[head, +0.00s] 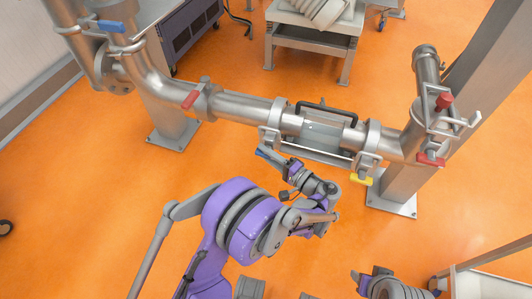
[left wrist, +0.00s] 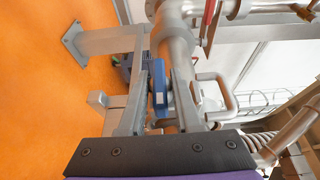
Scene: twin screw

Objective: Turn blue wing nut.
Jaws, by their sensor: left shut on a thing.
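The blue wing nut (head: 261,152) sits on the clamp at the left end of the glass-windowed pipe section in the head view. My left gripper (head: 272,157) reaches it from below and right, with its tips at the nut. In the left wrist view the blue wing nut (left wrist: 158,83) stands between the two grey fingers of my left gripper (left wrist: 157,98), which is shut on it. The fingers hide part of the nut's sides. My right gripper (head: 364,281) shows only partly at the bottom of the head view, away from the pipe; its jaw state is unclear.
A yellow wing nut (head: 361,179) hangs at the right clamp. Red handles (head: 190,100) and a blue handle (head: 110,26) sit on other pipe joints. A metal post (head: 405,185) stands right. A grey table (head: 310,36) is behind. Orange floor left of my arm is clear.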

